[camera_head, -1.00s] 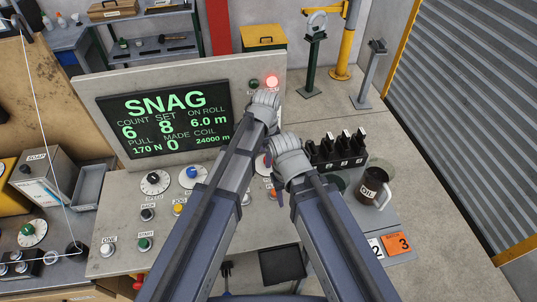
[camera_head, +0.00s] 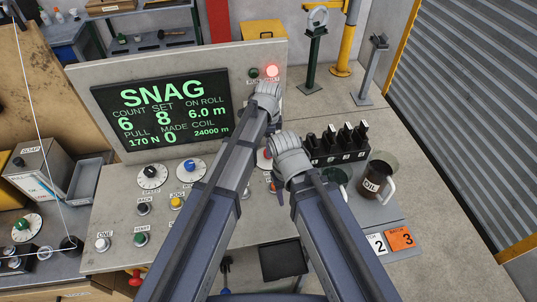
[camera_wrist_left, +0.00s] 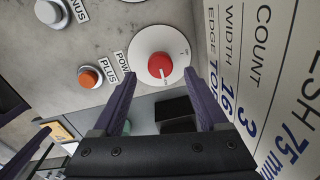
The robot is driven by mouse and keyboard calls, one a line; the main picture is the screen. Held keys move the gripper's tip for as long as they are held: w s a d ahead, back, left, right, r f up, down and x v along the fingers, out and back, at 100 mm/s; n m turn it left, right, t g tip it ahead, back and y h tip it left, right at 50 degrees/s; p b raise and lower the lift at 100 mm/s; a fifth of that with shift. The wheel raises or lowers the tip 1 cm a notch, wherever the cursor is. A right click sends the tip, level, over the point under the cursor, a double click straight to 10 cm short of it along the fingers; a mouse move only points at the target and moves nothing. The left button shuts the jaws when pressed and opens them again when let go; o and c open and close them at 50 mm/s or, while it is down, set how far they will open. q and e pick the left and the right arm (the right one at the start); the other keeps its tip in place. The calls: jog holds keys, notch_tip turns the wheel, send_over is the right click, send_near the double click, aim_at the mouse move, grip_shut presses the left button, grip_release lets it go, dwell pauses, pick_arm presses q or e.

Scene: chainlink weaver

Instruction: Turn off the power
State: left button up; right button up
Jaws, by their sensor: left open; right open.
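The power dial (camera_wrist_left: 160,62) is a white disc with a red knob on the grey panel in the left wrist view, its label partly hidden by a finger. In the head view only a sliver of a red and white dial (camera_head: 264,158) shows between my arms. My left gripper (camera_wrist_left: 160,74) is open, its purple fingers apart on either side of the lower part of the dial; whether they touch it I cannot tell. In the head view my left fingers are mostly hidden behind the arm. My right gripper (camera_head: 276,180) is open and empty over the panel.
The screen (camera_head: 163,108) reads SNAG, and a red lamp (camera_head: 271,71) glows beside it. The orange PLUS button (camera_wrist_left: 90,77) is left of the dial. A black rack (camera_head: 338,146) and an OIL mug (camera_head: 374,181) stand right of my right gripper.

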pick_arm(q)
notch_tip(320, 180, down, 4)
jog(key=b, duration=0.3)
pick_arm(e)
notch_tip(320, 180, down, 4)
jog(key=shift+f, duration=0.1)
pick_arm(q)
jog(key=shift+c, duration=0.2)
grip_shut()
